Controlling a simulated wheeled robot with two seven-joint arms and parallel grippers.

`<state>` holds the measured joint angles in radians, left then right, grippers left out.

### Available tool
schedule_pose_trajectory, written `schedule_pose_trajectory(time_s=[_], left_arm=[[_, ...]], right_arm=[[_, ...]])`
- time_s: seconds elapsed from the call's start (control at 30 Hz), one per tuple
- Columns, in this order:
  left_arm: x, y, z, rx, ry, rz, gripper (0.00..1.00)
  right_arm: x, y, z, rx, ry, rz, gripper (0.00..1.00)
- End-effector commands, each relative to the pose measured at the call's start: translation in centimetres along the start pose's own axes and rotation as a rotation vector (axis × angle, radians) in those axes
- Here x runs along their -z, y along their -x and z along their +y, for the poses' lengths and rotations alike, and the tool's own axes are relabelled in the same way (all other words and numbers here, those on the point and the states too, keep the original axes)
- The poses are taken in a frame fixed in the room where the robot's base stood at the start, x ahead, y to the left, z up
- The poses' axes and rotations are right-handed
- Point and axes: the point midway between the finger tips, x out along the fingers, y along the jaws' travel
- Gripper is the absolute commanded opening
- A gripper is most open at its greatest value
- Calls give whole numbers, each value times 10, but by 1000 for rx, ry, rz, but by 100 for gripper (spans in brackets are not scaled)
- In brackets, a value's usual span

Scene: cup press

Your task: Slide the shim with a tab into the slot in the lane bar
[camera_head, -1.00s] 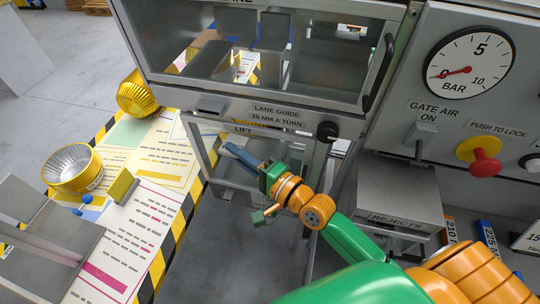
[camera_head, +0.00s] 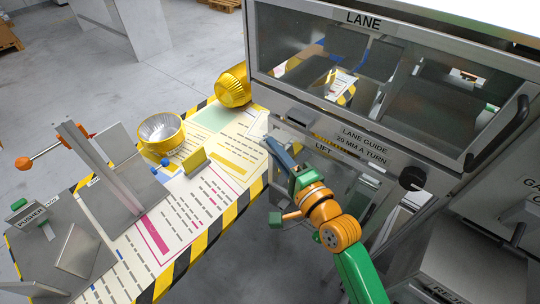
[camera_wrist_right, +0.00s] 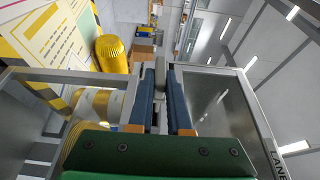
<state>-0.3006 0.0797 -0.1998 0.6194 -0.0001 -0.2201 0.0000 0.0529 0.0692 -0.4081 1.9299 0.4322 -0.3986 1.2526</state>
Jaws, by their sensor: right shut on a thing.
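A small yellow plate (camera_head: 195,161) stands upright on the printed mat; it may be the shim, but its tab is not clear. I cannot make out the lane bar's slot; the lane lies behind the glass of the cabinet (camera_head: 375,70). My right gripper (camera_head: 272,147) is at the left side of the glazed frame under the LIFT label. In the right wrist view its blue fingers (camera_wrist_right: 166,97) are shut on a narrow grey piece (camera_wrist_right: 160,77) at that frame, seemingly a handle. My left gripper is out of view.
A yellow-rimmed bowl (camera_head: 161,132) and a yellow ribbed dome (camera_head: 233,87) are by the striped mat (camera_head: 215,222). The pusher fixture (camera_head: 105,190) with an orange-knobbed lever stands at left. A black knob (camera_head: 411,178) sticks out at the cabinet's right.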

Motion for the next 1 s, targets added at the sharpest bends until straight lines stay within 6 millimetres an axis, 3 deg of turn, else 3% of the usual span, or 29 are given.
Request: schedule_pose_trajectory(time_s=[0.33,1.0], left_arm=[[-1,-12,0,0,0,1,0],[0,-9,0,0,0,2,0]], right_arm=[[30,-12,1,0,0,1,0],[32,-12,-1,-1,-1,0,0]])
